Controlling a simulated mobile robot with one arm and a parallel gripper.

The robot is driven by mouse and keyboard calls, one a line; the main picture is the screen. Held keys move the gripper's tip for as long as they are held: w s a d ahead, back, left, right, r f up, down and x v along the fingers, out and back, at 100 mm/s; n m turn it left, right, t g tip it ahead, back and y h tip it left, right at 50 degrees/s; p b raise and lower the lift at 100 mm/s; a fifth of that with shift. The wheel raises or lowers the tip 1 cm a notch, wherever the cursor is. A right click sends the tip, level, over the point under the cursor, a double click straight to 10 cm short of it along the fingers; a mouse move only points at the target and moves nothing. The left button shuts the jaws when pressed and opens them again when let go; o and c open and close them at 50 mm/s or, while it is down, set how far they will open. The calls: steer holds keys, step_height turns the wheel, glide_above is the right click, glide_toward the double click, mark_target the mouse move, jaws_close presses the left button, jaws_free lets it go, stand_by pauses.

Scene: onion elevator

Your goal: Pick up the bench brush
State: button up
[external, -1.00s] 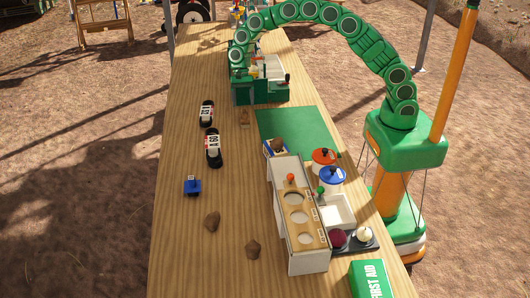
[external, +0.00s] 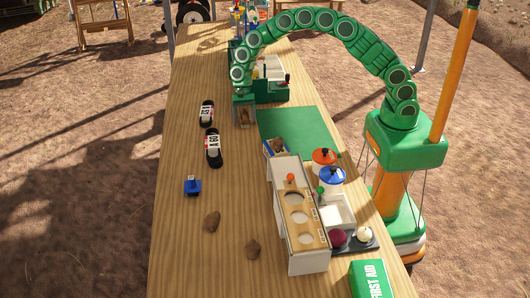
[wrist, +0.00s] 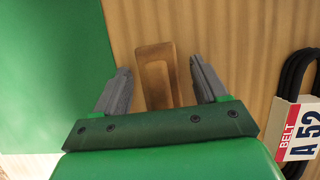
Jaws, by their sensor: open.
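The bench brush, seen as a brown wooden block (wrist: 157,72), lies on the wooden table. In the wrist view it is between the two grey fingers of my gripper (wrist: 160,68), with gaps on both sides. My gripper is open and points down over the brush. In the external view my gripper (external: 244,122) is low over the table beside the green mat, and the brush (external: 246,116) shows partly between its fingers. The bristles are hidden.
Two black belts with white labels (external: 213,145) lie left of the gripper; one belt label (wrist: 298,128) is at right in the wrist view. The green mat (external: 290,130) is at right. A green toolbox (external: 270,92) stands just behind. A blue item (external: 193,187) lies nearer the front.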

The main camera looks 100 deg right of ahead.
mark_target(244, 114)
steer(key=shift+c, duration=0.4)
steer(key=c, duration=1)
steer(key=shift+r, duration=0.55)
step_height(244, 114, up, 2)
steer(key=shift+r, duration=0.2)
steer(key=s+a+r, duration=0.3)
steer(key=s+r, duration=0.6)
steer(key=s, duration=0.4)
steer(key=shift+s+r, duration=0.3)
